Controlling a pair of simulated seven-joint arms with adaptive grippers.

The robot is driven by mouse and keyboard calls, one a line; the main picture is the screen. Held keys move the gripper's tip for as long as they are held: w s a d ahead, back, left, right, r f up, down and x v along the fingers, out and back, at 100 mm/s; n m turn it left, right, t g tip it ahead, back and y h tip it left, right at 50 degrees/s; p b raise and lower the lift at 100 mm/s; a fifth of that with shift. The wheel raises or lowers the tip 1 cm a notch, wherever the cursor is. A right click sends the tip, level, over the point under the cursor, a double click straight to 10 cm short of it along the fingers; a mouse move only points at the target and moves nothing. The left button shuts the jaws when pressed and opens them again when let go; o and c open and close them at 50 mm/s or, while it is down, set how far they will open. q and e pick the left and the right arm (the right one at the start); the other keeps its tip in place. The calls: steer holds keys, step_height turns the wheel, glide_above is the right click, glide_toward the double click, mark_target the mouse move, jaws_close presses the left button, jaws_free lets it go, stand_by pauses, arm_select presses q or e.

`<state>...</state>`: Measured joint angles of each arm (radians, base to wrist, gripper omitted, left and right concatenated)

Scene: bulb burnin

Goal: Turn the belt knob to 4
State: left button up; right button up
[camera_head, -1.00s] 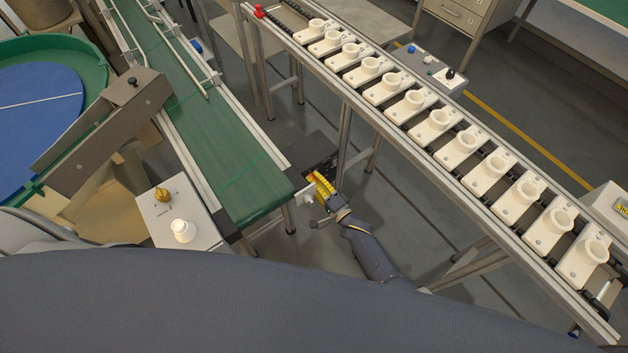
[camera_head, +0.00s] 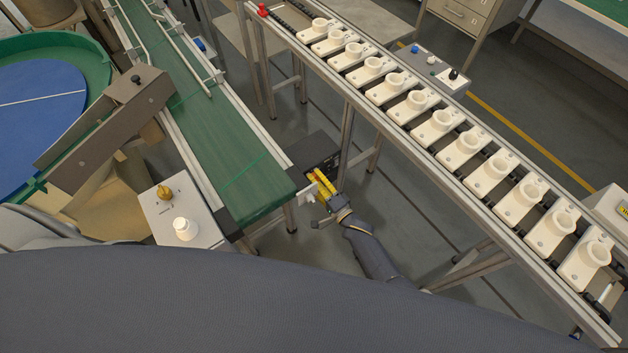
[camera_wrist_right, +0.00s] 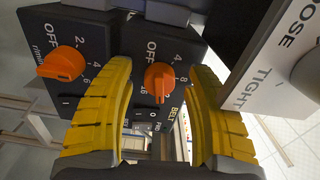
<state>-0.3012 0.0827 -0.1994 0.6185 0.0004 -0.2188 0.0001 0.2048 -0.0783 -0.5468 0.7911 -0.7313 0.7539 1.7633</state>
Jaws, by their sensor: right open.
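The orange belt knob (camera_wrist_right: 159,80) is on a dark control box in the right wrist view, with OFF, 4 and 8 readable around it and BELT printed beside it. I cannot tell exactly which mark it points at. My right gripper (camera_wrist_right: 160,118) is open, with one yellow finger on each side of the belt knob; contact is not clear. In the head view my right gripper (camera_head: 321,186) is at the dark control box (camera_head: 314,152) beside the green conveyor's near end; the knob cannot be made out there. My left gripper is not in view.
A second orange knob (camera_wrist_right: 62,65) is on the box left of the belt knob. A pale panel marked TIGHT (camera_wrist_right: 262,88) is close at the right. The green conveyor (camera_head: 215,150) and the rail of white sockets (camera_head: 440,122) flank my right arm.

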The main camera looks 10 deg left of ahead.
steer(key=v, duration=1.1)
steer(key=shift+s+d, duration=0.25)
steer(key=shift+s, duration=0.1)
